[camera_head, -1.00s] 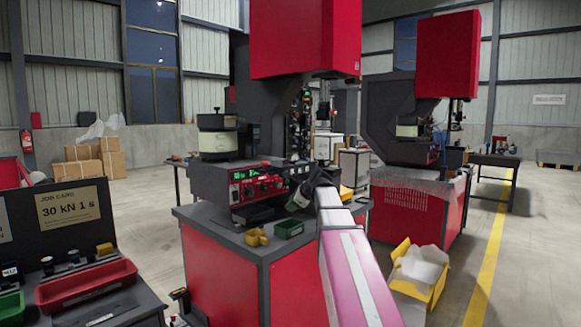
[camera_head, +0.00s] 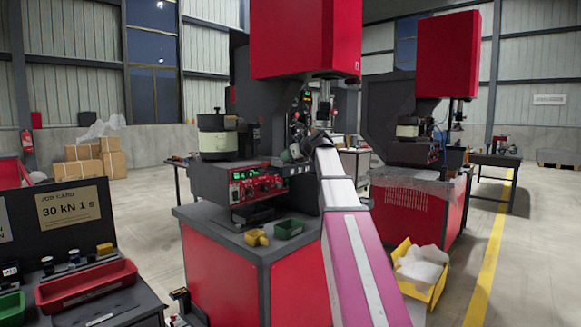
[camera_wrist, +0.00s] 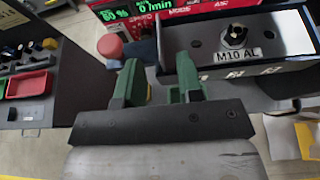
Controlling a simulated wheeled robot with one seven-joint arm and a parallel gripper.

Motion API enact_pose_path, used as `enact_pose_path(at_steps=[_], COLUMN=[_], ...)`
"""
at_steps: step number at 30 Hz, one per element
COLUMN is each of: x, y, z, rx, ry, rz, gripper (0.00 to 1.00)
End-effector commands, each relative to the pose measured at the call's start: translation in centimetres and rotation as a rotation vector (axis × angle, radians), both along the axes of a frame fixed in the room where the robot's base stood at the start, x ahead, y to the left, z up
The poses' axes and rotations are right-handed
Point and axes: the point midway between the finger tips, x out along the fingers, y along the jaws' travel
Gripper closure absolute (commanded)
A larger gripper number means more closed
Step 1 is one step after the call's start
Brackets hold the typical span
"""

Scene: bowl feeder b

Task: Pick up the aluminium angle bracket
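My gripper (camera_wrist: 157,64) shows in the wrist view with two green fingers spread apart. I see nothing held between them. In the head view my gripper (camera_head: 293,154) is at the end of my raised arm, in front of the red press and above its control panel. I cannot make out the aluminium angle bracket in either view.
The press control panel (camera_head: 258,187) has lit green displays. A red tray (camera_head: 87,285) stands on the left bench. A yellow box (camera_head: 420,272) is on the floor at right.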

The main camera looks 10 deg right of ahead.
Motion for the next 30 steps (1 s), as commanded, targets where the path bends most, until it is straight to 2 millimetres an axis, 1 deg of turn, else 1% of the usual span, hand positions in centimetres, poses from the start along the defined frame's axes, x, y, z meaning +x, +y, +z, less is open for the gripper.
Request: enact_pose_path(at_steps=[7,12,15,23,24,26,27,30], x=[1.3,3.2,4.0,4.1,4.1,4.1,4.1,4.1], y=[1.0,2.3,2.9,3.1,3.1,3.1,3.1,3.1], z=[-0.7,-1.7,-2.1,-2.3,-2.3,-2.3,-2.3,-2.3], rx=[-0.001,-0.001,-0.002,-0.002,-0.002,-0.002,-0.002,-0.002], ry=[-0.001,0.000,-0.001,-0.002,-0.001,-0.001,-0.001,-0.001], rz=[0.000,0.000,0.000,-0.001,0.000,0.000,0.000,0.000], gripper=[0.66,0.66,0.66,0.66,0.79,0.98,1.00,1.00])
